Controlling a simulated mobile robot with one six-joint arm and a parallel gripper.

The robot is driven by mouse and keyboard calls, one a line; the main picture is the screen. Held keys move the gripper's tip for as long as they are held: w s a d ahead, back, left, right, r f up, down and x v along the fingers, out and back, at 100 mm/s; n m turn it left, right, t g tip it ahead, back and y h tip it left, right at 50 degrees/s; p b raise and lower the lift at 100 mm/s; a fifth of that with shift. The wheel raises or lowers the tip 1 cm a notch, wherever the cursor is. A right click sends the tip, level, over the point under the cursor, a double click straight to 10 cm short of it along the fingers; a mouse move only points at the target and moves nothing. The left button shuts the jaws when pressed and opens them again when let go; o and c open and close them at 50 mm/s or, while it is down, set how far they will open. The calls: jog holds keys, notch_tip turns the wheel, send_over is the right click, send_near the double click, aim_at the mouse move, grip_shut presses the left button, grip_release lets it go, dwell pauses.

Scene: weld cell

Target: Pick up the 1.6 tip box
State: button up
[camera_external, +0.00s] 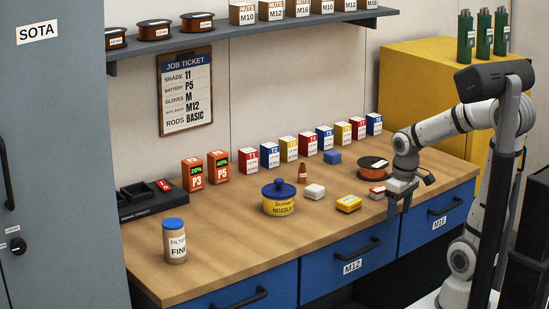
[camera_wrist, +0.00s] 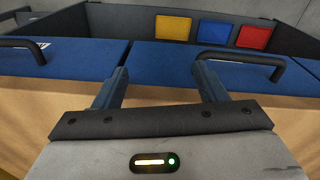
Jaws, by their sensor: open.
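I cannot read a 1.6 label on any box. My gripper (camera_external: 399,206) points down at the bench's front edge, just right of the red-and-white box. Its fingers are apart with nothing seen between them. In the wrist view my gripper (camera_wrist: 160,82) is also open and empty, with blue drawer fronts beyond. Yellow (camera_wrist: 173,28), blue (camera_wrist: 214,32) and red (camera_wrist: 255,37) squares show in a dark recess there.
Upright labelled boxes (camera_external: 289,148) line the bench's back. A spool (camera_external: 373,166), a blue-lidded nozzle tub (camera_external: 279,198), a small orange cone (camera_external: 302,173) and a filter jar (camera_external: 174,241) stand on the bench (camera_external: 225,235). Its front middle is clear. Handles (camera_external: 361,252) stick out from the drawers.

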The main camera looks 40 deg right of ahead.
jog(key=shift+m, duration=0.6)
jog(key=w+r+p, duration=0.1)
jog(key=r+p, duration=0.1)
jog(key=w+r+p, duration=0.2)
jog(key=r, duration=0.1)
jog(key=w+d+r+p, duration=0.1)
jog(key=r+p, duration=0.1)
jog(key=r, duration=0.1)
jog(key=shift+w+r+p, duration=0.15)
jog(key=shift+w+p, duration=0.1)
jog(key=shift+p, duration=0.15)
notch_tip(320, 180, up, 2)
jog(key=m+p, duration=0.2)
jog(key=p, duration=0.3)
send_over(379, 189)
jog(key=shift+w+r+g, duration=0.1)
jog(key=shift+w+g, duration=0.15)
jog(key=shift+g, duration=0.15)
jog(key=shift+w+d, duration=0.15)
jog(key=shift+f, duration=0.5)
jog(key=f+p, duration=0.1)
jog(key=f, duration=0.6)
jog(key=shift+s+f, duration=0.1)
jog(key=shift+s, duration=0.1)
jog(key=c, duration=1.1)
